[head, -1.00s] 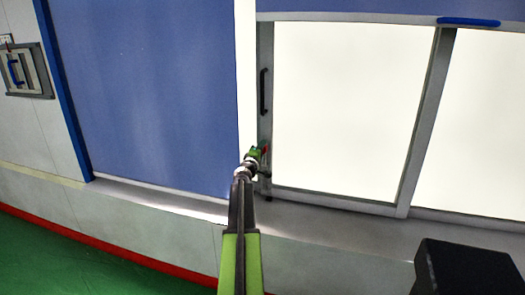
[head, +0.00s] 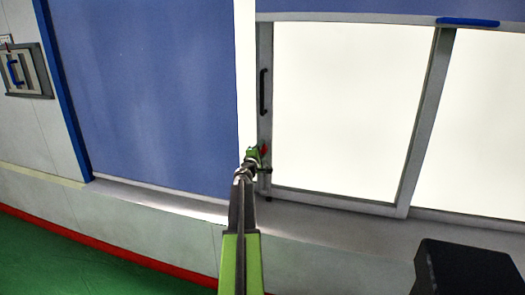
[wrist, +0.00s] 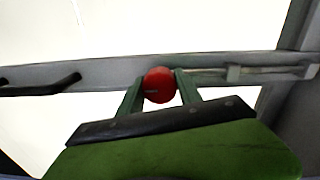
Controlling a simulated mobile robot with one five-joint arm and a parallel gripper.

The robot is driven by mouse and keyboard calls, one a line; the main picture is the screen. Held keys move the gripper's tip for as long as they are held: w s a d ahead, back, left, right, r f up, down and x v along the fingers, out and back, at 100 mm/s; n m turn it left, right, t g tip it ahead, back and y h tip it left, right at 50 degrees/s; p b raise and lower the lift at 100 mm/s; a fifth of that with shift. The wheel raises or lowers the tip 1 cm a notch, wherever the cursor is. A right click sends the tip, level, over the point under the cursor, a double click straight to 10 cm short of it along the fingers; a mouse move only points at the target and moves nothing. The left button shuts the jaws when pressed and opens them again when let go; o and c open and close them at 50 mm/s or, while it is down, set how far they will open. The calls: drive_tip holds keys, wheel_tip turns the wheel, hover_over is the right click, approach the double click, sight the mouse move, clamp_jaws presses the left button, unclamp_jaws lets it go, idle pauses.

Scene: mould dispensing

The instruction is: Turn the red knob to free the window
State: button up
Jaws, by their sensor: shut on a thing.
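The red knob (wrist: 159,85) sits on the grey frame of the window, between the two fingers of my gripper (wrist: 160,91) in the wrist view. The fingers are shut on it, one on each side. In the head view my gripper (head: 254,156) reaches the lower left frame of the window (head: 345,110), and a bit of the red knob (head: 264,149) shows beside it. The window's dark handle (head: 264,91) is higher on the same frame, and it also shows in the wrist view (wrist: 45,86).
A blue panel (head: 150,100) stands left of the window. A sill (head: 330,218) runs below it. A small panel with a blue handle (head: 22,72) is on the far left wall. A black block (head: 468,270) is at lower right.

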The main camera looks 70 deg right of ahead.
drive_tip(key=o, duration=1.3)
drive_tip(key=shift+w, duration=0.1)
drive_tip(key=shift+o, duration=0.2)
drive_tip(key=shift+a, duration=0.1)
drive_tip(key=s+a, duration=0.1)
drive_tip(key=a, duration=1.6)
drive_tip(key=shift+a+f, duration=0.15)
drive_tip(key=shift+f, duration=0.15)
